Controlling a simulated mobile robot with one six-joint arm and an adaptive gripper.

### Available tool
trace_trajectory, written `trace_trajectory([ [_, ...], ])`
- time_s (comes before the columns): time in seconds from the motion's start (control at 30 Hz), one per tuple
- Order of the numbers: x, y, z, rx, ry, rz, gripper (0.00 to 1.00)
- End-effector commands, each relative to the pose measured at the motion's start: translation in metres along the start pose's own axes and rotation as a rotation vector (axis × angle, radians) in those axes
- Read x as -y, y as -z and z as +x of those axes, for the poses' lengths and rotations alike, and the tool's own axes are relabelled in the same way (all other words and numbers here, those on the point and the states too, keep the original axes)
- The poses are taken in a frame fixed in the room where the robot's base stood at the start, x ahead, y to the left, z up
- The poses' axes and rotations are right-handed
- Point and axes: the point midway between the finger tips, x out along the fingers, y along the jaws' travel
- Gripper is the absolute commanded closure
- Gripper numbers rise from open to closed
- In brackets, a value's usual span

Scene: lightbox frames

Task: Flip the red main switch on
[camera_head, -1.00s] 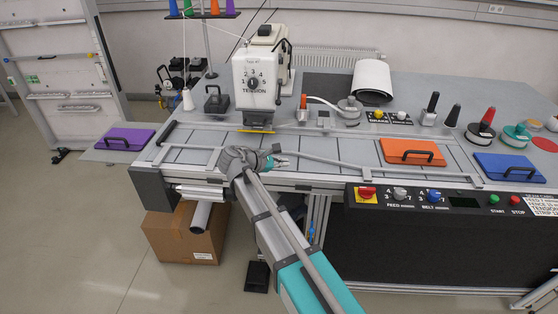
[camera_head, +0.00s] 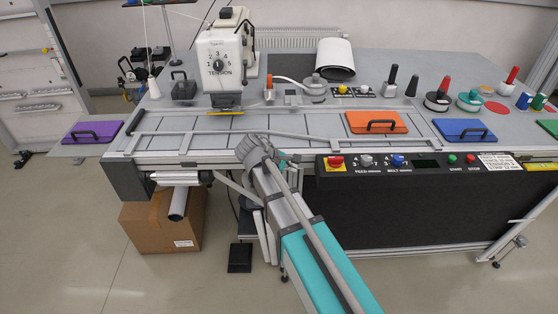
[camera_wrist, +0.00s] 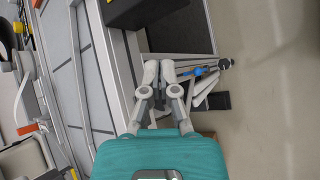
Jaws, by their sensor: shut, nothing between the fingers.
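The red main switch (camera_head: 335,161) is a red knob on a yellow plate at the left end of the black control panel (camera_head: 375,164), on the table's front edge. Its on or off position is too small to tell. My gripper (camera_wrist: 159,68) is shut and empty in the wrist view, with its two fingers close together. The switch is not clearly visible in the wrist view.
Feed and belt knobs (camera_head: 397,160) sit right of the switch, then a green start button (camera_head: 452,159) and a red stop button (camera_head: 470,159). An orange hatch (camera_head: 376,123) lies above the panel. A cardboard box (camera_head: 160,222) stands under the table's left end.

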Motion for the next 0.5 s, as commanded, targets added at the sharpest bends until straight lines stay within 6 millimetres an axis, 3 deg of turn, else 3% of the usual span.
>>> trace_trajectory([
  [0.3,0.045,-0.066,0.055,-0.064,0.262,0.359,1.0],
  [0.5,0.079,-0.105,0.078,-0.09,0.455,0.63,1.0],
])
